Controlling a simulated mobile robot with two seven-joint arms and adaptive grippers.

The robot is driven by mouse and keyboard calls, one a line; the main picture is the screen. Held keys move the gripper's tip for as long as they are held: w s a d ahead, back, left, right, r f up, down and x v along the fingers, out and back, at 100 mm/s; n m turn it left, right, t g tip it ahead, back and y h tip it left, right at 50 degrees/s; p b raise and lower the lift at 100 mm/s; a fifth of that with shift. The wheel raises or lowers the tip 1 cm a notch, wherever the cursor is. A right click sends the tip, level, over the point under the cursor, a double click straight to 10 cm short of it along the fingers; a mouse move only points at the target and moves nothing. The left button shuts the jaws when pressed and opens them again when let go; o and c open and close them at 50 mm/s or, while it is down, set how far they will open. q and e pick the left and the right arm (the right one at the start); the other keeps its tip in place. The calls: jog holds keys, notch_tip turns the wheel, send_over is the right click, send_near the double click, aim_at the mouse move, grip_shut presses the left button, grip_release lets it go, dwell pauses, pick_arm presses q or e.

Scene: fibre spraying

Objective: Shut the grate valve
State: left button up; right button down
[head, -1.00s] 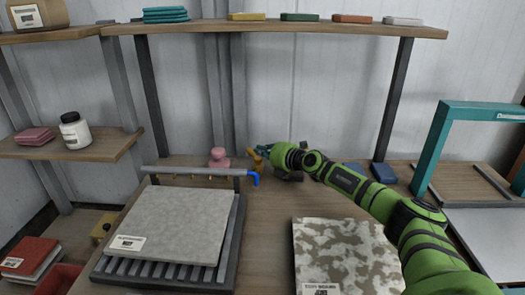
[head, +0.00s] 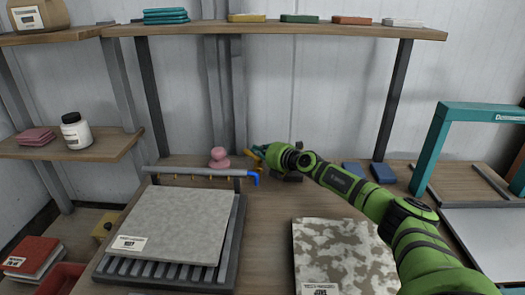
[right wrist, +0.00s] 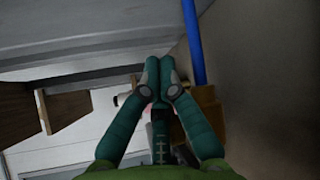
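The grate valve shows as a blue lever (head: 253,178) at the right end of the pipe (head: 195,173) behind the grate (head: 150,272). In the head view it bends downward at its right end. My right gripper (head: 259,150) is behind the lever, with teal fingers pointing left, apart from it. In the right wrist view the fingertips (right wrist: 158,72) are together with nothing visible between them. A blue bar (right wrist: 193,40), which looks like the lever, runs beside them on the right. My left gripper is in neither view.
A pink object (head: 219,157) and an orange-yellow object (head: 250,156) stand close to my right gripper. A grey board (head: 178,225) lies on the grate. A mottled board (head: 344,255) lies at the front right. A shelf (head: 280,30) spans above the table.

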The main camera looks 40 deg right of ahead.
jog(key=shift+w+a+p, duration=0.9)
jog(key=shift+a, duration=0.25)
dwell(1.2)
jog(key=shift+d, duration=0.15)
jog(key=shift+s+d+b, duration=1.25)
jog(key=shift+s+d, duration=0.4)
jog(key=shift+d, duration=0.3)
jog(key=shift+s+d+b, duration=0.8)
jog(key=shift+d, duration=0.15)
jog(key=shift+s+d, duration=0.25)
jog(key=shift+r, duration=0.1)
